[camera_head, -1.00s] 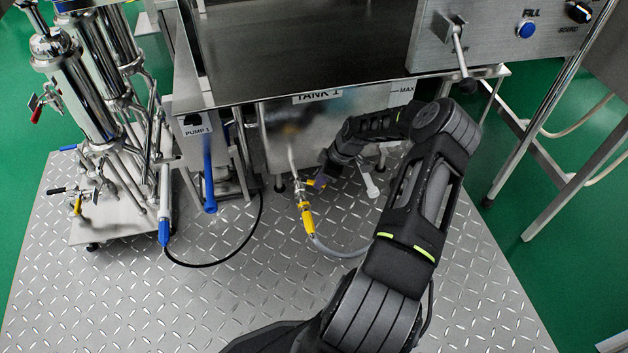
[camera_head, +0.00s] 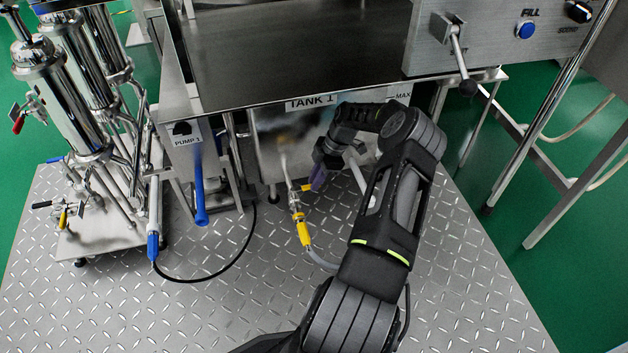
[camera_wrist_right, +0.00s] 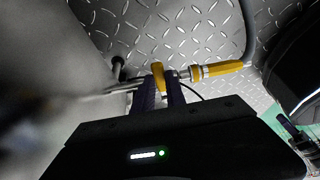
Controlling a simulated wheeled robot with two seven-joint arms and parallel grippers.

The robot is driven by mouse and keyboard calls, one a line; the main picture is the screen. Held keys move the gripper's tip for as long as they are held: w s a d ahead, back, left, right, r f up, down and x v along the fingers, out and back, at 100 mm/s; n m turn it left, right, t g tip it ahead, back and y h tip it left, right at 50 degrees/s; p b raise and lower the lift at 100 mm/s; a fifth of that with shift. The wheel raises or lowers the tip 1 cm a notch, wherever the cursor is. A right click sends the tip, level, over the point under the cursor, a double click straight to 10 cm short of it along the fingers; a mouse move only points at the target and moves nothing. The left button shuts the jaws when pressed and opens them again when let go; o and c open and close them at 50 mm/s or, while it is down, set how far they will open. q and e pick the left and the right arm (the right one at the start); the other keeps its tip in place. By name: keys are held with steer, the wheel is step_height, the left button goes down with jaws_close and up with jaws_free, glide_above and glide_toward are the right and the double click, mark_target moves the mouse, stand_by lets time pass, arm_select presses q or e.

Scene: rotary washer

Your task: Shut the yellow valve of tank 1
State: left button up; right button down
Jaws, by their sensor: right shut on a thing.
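Tank 1 (camera_head: 262,140) is the steel tank under the counter, with its label (camera_head: 313,102) on the upper front. A pipe leads down from it to a valve (camera_head: 294,203) with a yellow handle (camera_head: 307,187). The handle sticks out to the right, crosswise to the pipe. My right gripper (camera_head: 317,183) is shut on the handle from the right. In the right wrist view the handle (camera_wrist_right: 157,76) sits between the two dark fingers (camera_wrist_right: 160,92). Part of the handle is hidden by the fingers. My left gripper is not in view.
A yellow hose connector (camera_head: 303,233) and grey hose run below the valve. Pump 1 (camera_head: 187,150) with a blue lever (camera_head: 200,190) stands to the left. Steel filter columns (camera_head: 60,100) stand further left. The counter (camera_head: 300,50) overhangs the tank. The tread plate (camera_head: 230,300) in front is mostly clear.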

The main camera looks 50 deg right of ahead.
steer(key=c, duration=1.4)
jaws_free()
steer(key=shift+o, duration=0.2)
steer(key=shift+s+d+r, duration=0.1)
steer(key=shift+d+r, duration=0.1)
steer(key=shift+r, duration=0.35)
steer(key=s+d+r+p, duration=0.1)
steer(key=s+d+p, duration=0.1)
steer(key=s+d, duration=0.5)
steer(key=shift+s+d+r, duration=0.3)
steer(key=shift+s+d, duration=0.1)
steer(key=shift+d, duration=1.15)
steer(key=shift+p, duration=0.3)
